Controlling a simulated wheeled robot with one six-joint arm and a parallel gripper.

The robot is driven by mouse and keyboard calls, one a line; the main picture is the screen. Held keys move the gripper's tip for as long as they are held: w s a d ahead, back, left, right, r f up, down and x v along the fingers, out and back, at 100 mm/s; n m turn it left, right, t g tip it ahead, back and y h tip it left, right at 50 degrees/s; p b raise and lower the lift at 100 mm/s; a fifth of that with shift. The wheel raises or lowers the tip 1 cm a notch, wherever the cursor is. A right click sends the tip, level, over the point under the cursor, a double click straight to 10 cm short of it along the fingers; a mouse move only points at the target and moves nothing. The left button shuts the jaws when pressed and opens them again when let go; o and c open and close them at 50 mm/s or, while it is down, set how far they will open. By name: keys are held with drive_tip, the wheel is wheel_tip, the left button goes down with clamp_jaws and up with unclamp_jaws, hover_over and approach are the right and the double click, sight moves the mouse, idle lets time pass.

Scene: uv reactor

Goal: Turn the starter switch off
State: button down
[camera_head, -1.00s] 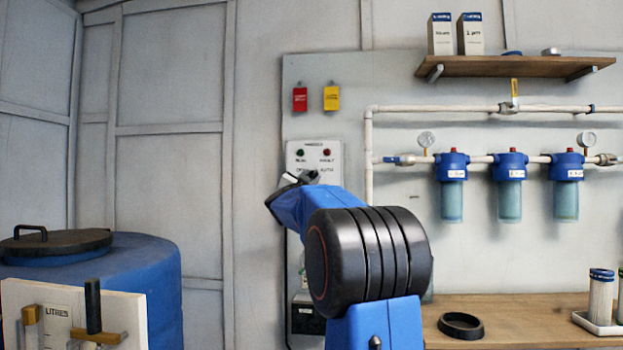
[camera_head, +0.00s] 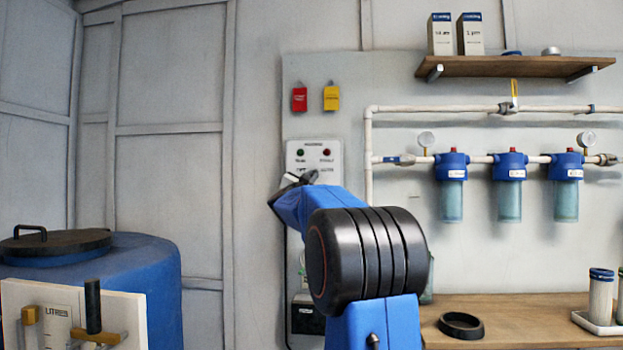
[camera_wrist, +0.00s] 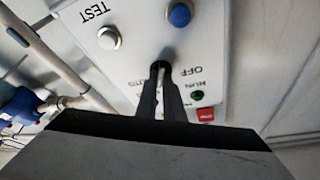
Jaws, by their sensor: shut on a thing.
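The starter box (camera_head: 315,155) is a pale panel on the wall board, with a green and a red lamp near its top.
Red and yellow tags (camera_head: 331,98) hang above the box. White pipework with blue filter housings (camera_head: 452,165) runs to the right. A wooden bench (camera_head: 540,312) stands below. A blue tank (camera_head: 150,270) is at left.

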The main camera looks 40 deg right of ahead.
drive_tip(key=n+t+y, duration=0.2)
drive_tip(key=n, duration=0.3)
drive_tip(key=n+t+y, duration=0.1)
drive_tip(key=n+t, duration=0.1)
drive_tip(key=n, duration=0.4)
drive_tip(key=n+t+y, duration=0.2)
drive_tip(key=n, duration=0.3)
drive_tip(key=shift+s+d+n+y, duration=0.2)
drive_tip(key=shift+d+n+y, duration=0.05)
drive_tip(key=shift+n+y, duration=0.05)
drive_tip(key=shift+n, duration=0.3)
drive_tip(key=c, duration=1.9)
unclamp_jaws()
drive_tip(key=shift+o, duration=0.2)
drive_tip(key=v, duration=1.7)
drive_tip(key=shift+s+f, duration=0.2)
drive_tip(key=shift+f, duration=0.05)
drive_tip(key=shift+a, duration=0.1)
